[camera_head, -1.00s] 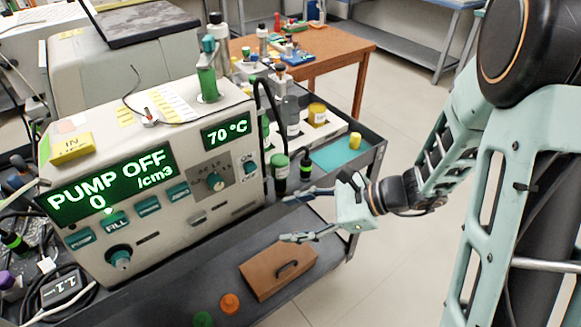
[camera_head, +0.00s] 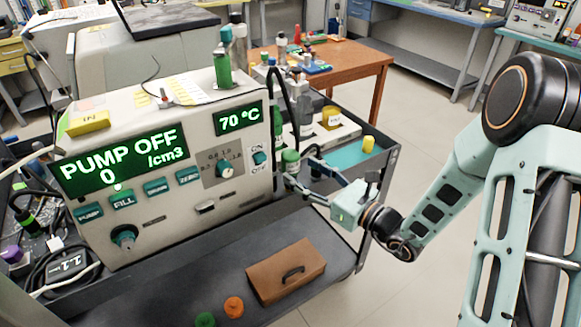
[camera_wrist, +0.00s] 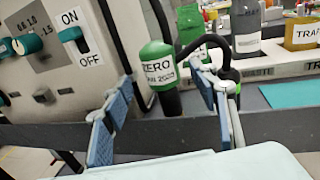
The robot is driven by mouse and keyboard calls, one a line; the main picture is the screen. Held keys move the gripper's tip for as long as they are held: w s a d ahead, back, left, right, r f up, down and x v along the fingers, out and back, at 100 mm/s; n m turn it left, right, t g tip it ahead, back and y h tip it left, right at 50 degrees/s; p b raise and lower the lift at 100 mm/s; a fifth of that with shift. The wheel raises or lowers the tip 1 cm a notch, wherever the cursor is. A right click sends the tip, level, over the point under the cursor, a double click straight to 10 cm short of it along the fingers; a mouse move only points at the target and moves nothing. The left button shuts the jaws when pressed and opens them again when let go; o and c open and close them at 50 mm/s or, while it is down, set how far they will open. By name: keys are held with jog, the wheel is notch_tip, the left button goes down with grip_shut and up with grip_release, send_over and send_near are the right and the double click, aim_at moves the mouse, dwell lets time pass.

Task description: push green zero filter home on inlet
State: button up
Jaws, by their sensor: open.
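The green zero filter (camera_wrist: 157,66), with a rounded green top and a white ZERO label, stands roughly upright beside the instrument's right end. In the head view it (camera_head: 290,158) is small and partly covered by my fingers. My gripper (camera_wrist: 161,92) is open, its two blue-padded fingers spread to the left and right of the filter in the wrist view. I cannot tell whether they touch it. In the head view my gripper (camera_head: 300,170) reaches in from the right. I cannot clearly identify the inlet; a yellow IN tag (camera_head: 88,123) lies on top of the instrument's left side.
The instrument (camera_head: 150,220) reads PUMP OFF and 70 °C. A black hose (camera_wrist: 205,42) curves close behind the filter. Labelled bottles (camera_head: 332,117) stand behind it.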

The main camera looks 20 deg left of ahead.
aim_at(297, 166)
jog(key=x, duration=0.5)
jog(key=shift+r, duration=0.15)
jog(key=shift+c, duration=0.6)
jog(key=c, duration=1.2)
jog(key=shift+r, duration=0.1)
